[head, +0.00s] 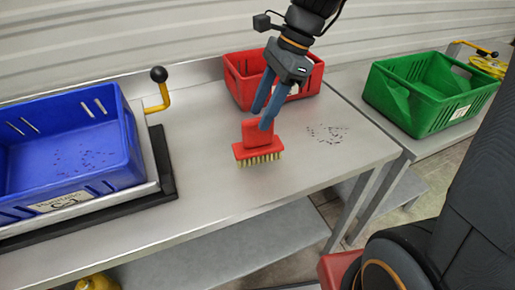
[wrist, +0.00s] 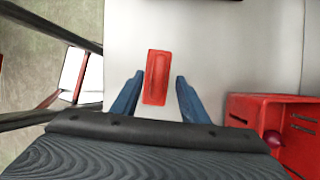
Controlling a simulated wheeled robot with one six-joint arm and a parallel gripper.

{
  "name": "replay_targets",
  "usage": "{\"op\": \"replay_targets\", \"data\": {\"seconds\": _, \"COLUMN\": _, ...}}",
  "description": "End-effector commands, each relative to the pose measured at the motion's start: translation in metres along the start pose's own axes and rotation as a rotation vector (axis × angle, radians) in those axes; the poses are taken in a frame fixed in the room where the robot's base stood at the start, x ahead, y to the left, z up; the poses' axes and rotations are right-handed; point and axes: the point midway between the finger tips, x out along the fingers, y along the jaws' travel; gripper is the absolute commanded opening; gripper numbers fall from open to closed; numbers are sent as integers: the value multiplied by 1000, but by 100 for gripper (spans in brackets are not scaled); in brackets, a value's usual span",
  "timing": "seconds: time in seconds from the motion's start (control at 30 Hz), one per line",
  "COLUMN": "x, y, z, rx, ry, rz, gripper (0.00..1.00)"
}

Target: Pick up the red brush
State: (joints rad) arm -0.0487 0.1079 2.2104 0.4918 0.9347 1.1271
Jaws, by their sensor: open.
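The red brush (head: 257,150) stands on the metal table in the head view, bristles down, with its red block handle up. In the wrist view the brush (wrist: 157,77) shows from above as a red upright rectangle. My gripper (head: 266,112) is above and at the brush's handle in the head view, its blue fingers pointing down. In the wrist view the fingers of my gripper (wrist: 158,88) are apart, one on each side of the brush, with gaps between. The gripper is open and holds nothing. In the head view a finger hides part of the handle.
A red crate (head: 238,86) stands behind the brush, and a blue crate (head: 75,185) on the left beside a lever with a black knob (head: 158,75). A green crate (head: 400,112) is on the right table. Dark specks (head: 328,133) lie right of the brush.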

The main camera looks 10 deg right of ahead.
Motion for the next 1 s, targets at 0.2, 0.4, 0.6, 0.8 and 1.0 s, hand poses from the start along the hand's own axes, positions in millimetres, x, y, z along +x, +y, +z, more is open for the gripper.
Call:
{"op": "replay_targets", "data": {"seconds": 0.2, "x": 22, "y": 2, "z": 1, "rx": 0, "ry": -1, "rz": 4, "gripper": 41}}
{"op": "replay_targets", "data": {"seconds": 0.4, "x": 50, "y": 4, "z": 2, "rx": 1, "ry": 0, "rz": 7, "gripper": 41}}
{"op": "replay_targets", "data": {"seconds": 0.6, "x": 69, "y": 4, "z": 2, "rx": 0, "ry": 1, "rz": 3, "gripper": 41}}
{"op": "replay_targets", "data": {"seconds": 0.8, "x": 71, "y": 3, "z": 1, "rx": 0, "ry": 1, "rz": 2, "gripper": 41}}
{"op": "replay_targets", "data": {"seconds": 1.0, "x": 70, "y": 3, "z": 1, "rx": 0, "ry": 1, "rz": 2, "gripper": 15}}
